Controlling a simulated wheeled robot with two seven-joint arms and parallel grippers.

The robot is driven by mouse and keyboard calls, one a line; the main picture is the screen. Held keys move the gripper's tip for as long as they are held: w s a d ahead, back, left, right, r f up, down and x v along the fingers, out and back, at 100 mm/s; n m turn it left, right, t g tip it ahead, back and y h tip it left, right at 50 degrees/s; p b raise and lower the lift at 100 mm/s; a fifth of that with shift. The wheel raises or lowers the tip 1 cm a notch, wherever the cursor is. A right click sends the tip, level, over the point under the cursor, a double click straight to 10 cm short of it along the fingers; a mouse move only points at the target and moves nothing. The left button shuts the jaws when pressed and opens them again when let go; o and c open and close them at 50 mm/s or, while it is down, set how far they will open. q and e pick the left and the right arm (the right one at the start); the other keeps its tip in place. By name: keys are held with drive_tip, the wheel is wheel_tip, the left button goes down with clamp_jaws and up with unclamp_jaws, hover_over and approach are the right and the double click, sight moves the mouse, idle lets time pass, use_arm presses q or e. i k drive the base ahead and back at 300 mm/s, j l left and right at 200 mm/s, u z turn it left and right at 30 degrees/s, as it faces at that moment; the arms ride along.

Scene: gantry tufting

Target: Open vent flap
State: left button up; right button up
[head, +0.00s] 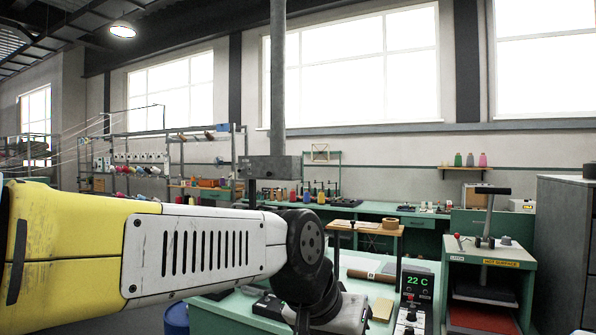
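No vent flap can be picked out for certain. A grey vertical pipe (278,70) comes down in the middle of the head view to a grey box-like piece (262,167); I cannot tell whether a flap is on it. My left arm, yellow and white, reaches in from the left and bends down at a dark wrist joint. My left gripper (318,318) is at the bottom edge in front of the green bench; its fingertips are not clear, so its opening cannot be told. My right gripper is not in view.
A control box (415,288) reading "22 C" stands right of my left wrist. Further right is a green press stand (487,265) marked "HOT SURFACE" with an upright handle (490,215). A grey cabinet (562,255) closes off the right. A green bench (420,221) runs along the back wall.

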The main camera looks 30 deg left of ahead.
sight(279, 168)
drive_tip(key=u, duration=0.8)
drive_tip(key=i+u, duration=0.25)
drive_tip(key=u, duration=0.2)
drive_tip(key=i+u, duration=0.25)
drive_tip(key=u, duration=0.2)
drive_tip(key=i+u, duration=0.2)
drive_tip(key=u, duration=0.3)
